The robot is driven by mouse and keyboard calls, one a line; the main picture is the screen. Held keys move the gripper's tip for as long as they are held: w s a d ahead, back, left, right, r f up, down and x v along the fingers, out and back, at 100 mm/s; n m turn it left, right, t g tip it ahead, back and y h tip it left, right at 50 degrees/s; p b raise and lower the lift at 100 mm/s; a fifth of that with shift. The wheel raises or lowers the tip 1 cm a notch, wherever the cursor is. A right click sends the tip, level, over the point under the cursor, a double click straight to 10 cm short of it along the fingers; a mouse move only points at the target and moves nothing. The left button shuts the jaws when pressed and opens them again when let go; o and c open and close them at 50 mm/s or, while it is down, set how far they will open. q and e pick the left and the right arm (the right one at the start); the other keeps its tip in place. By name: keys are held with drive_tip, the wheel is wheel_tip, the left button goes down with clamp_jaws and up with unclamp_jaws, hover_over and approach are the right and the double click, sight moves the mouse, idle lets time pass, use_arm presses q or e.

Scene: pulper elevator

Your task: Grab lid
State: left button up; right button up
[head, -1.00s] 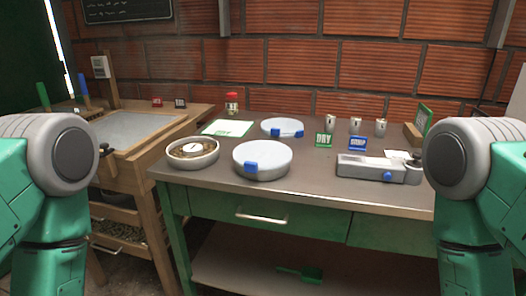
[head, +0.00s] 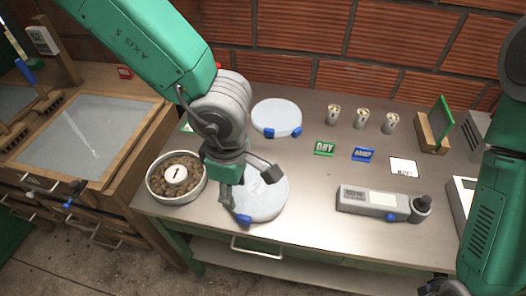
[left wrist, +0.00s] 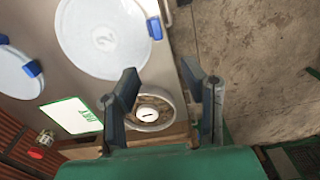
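A round white lid marked 2 (head: 266,200) with blue clips lies on the metal table, partly hidden by my left gripper in the head view. It also shows at the top of the left wrist view (left wrist: 98,32). My left gripper (head: 249,184) is above this lid, fingers apart and empty. In the left wrist view its open fingers (left wrist: 163,98) frame a round dish. A second white lid (head: 277,115) with blue clips lies farther back; part of it shows in the left wrist view (left wrist: 12,75). My right gripper is barely visible at the bottom right of the head view.
A round dish (head: 151,190) of brown pieces with a white disc marked 1 stands left of the lid. A grey device (head: 375,203), green DRY sign (head: 325,148), blue sign (head: 364,154) and several small cups (head: 362,118) stand to the right. A wooden-framed screen table (head: 152,122) is at left.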

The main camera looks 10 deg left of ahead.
use_arm(q)
drive_tip(key=b, duration=0.1)
hover_over(244, 217)
drive_tip(key=f, duration=0.6)
drive_tip(key=shift+s+f, duration=0.2)
drive_tip(key=shift+f, duration=0.1)
drive_tip(key=shift+w+f, duration=0.1)
drive_tip(key=shift+f, duration=0.25)
drive_tip(key=f, duration=0.4)
drive_tip(key=shift+w+a+f, duration=0.1)
drive_tip(key=shift+a+f, duration=0.15)
drive_tip(key=shift+f, duration=0.15)
drive_tip(key=shift+f+b, duration=0.3)
drive_tip(key=shift+w+d+f, duration=0.1)
drive_tip(key=shift+d, duration=0.1)
